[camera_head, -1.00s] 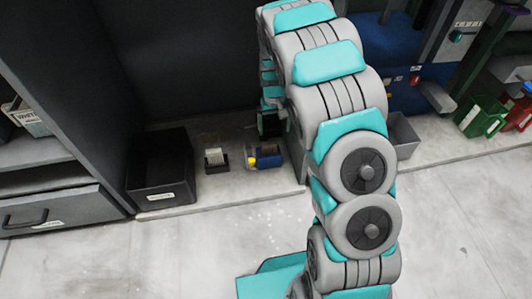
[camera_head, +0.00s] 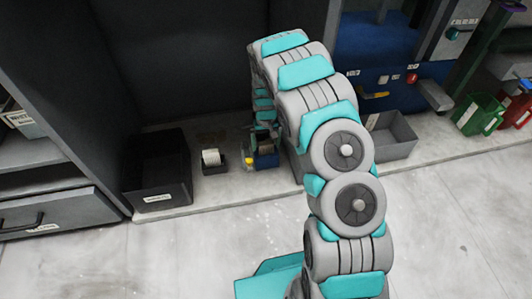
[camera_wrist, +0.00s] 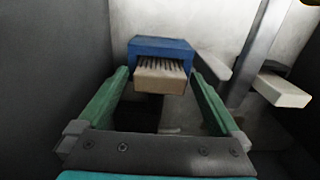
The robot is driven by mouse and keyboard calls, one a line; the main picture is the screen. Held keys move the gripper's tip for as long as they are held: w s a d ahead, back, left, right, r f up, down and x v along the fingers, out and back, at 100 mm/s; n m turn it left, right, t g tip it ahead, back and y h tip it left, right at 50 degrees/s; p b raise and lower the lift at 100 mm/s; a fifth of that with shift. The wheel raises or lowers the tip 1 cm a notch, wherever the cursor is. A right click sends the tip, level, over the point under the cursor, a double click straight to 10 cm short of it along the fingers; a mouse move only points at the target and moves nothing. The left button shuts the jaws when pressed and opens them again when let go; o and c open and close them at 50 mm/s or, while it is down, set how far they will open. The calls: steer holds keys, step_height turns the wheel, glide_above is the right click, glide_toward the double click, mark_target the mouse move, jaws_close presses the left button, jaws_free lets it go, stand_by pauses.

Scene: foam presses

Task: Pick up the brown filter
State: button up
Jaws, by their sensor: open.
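The brown filter (camera_wrist: 160,76) shows in the wrist view as a tan block with ridges on top, at the front of a blue holder (camera_wrist: 160,50). My gripper (camera_wrist: 158,74) is open, with one green finger on each side of the filter. I cannot tell whether the fingers touch it. In the head view my gripper (camera_head: 264,138) is low over the blue holder (camera_head: 266,160), and my arm partly hides this spot. The filter is not clear there.
A black bin (camera_head: 157,185) stands left of a small dark holder with a white piece (camera_head: 211,157). A yellow part (camera_head: 249,161) is beside the blue holder. A grey bin (camera_head: 392,145) is right of my arm. The wrist view shows a pale block (camera_wrist: 283,90) at right.

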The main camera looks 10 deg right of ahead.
steer(key=shift+f, duration=0.3)
jaws_close()
stand_by(0.6)
